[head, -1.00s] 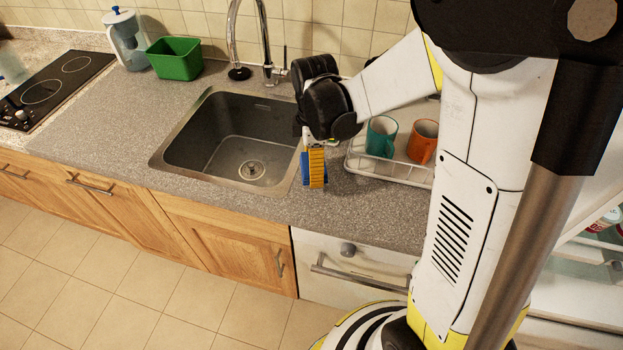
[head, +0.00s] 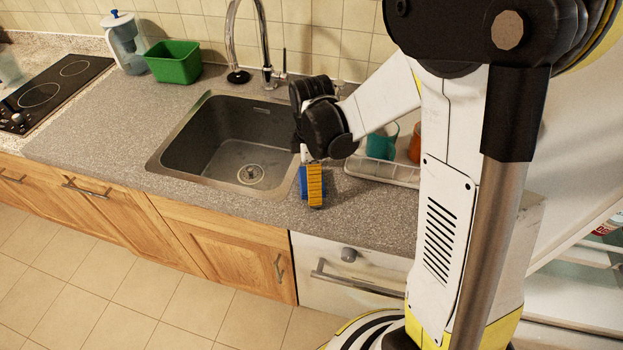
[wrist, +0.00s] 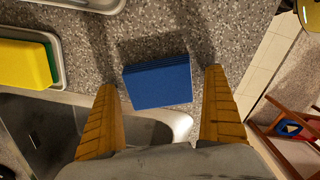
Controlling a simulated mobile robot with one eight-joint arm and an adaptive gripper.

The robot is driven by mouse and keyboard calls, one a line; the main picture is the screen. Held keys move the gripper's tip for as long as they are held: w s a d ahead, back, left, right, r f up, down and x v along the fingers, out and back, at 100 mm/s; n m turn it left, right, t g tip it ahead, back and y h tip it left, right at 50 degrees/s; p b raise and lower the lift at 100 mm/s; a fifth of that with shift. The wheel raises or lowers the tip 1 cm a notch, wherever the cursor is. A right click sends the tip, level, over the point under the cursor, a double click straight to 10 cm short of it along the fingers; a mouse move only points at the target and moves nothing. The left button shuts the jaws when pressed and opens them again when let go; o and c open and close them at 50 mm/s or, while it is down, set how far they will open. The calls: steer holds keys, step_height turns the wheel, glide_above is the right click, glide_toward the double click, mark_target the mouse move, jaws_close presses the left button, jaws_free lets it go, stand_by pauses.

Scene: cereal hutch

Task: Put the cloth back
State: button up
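The cloth is a blue folded block (wrist: 158,82) on the grey speckled counter, close to the sink's rim, in the wrist view. In the head view a blue part of it (head: 305,182) shows just left of my gripper's finger. My gripper (wrist: 161,79) is open, with one orange-yellow ribbed finger on each side of the cloth and a visible gap on both sides. In the head view my gripper (head: 315,188) points down at the counter, partly covering the cloth. Whether the fingertips touch the counter I cannot tell.
The sink (head: 235,140) is left of my gripper. A white dish rack (head: 385,171) with a teal mug (head: 381,145) and an orange mug (head: 415,145) stands right, partly behind my arm. A yellow-green sponge (wrist: 25,65) sits in a tray. A green tub (head: 174,62) stands farther back.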

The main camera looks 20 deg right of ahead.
steer(key=shift+r, duration=0.1)
step_height(320, 180, up, 12)
steer(key=p, duration=0.4)
steer(key=s+r+m+t, duration=0.7)
steer(key=s+m, duration=0.5)
steer(key=m, duration=0.3)
steer(key=shift+v, duration=0.85)
steer(key=shift+w, duration=0.15)
